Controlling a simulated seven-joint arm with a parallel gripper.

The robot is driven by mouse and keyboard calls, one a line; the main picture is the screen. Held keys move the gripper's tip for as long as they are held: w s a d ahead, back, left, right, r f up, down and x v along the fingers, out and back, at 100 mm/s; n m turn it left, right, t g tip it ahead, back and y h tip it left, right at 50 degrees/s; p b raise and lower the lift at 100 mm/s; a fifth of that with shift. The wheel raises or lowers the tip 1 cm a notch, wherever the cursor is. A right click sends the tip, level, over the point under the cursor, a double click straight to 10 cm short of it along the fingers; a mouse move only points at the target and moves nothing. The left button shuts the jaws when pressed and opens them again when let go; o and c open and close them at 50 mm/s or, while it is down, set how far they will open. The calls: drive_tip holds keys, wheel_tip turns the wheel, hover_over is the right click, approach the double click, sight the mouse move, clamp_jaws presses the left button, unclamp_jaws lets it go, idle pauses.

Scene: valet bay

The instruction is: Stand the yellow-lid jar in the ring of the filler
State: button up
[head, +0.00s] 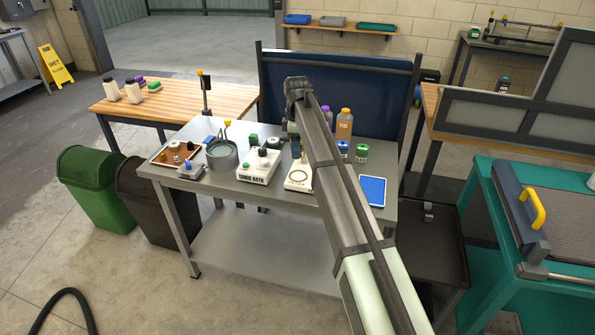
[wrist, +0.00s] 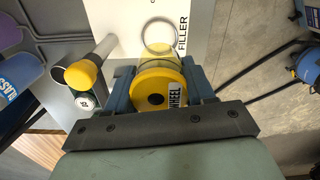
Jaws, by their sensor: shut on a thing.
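The yellow-lid jar (wrist: 150,98) is between the fingers of my gripper (wrist: 158,72) in the wrist view, its lid facing the camera and a label reading "WHEEL" beside it. My gripper is shut on it. The white filler (wrist: 124,22) lies beyond the jar, with its thin round ring (wrist: 158,34) just past the jar's far edge in the picture. In the head view the filler (head: 296,184) stands at the front of the grey table, its ring (head: 299,176) showing empty. My gripper (head: 296,147) is above and behind it there, mostly hidden by my arm; I cannot make out the jar.
The sonic bath (head: 258,167) and a grey pot (head: 222,155) stand left of the filler. A blue tablet (head: 372,191), a green-lid jar (head: 361,152) and an orange-capped bottle (head: 344,126) are to its right.

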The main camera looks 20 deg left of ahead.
drive_tip(key=shift+f, duration=4.3)
drive_tip(key=shift+f, duration=0.1)
drive_tip(key=o, duration=1)
wheel_tip(320, 180, up, 12)
drive_tip(key=shift+r, duration=0.15)
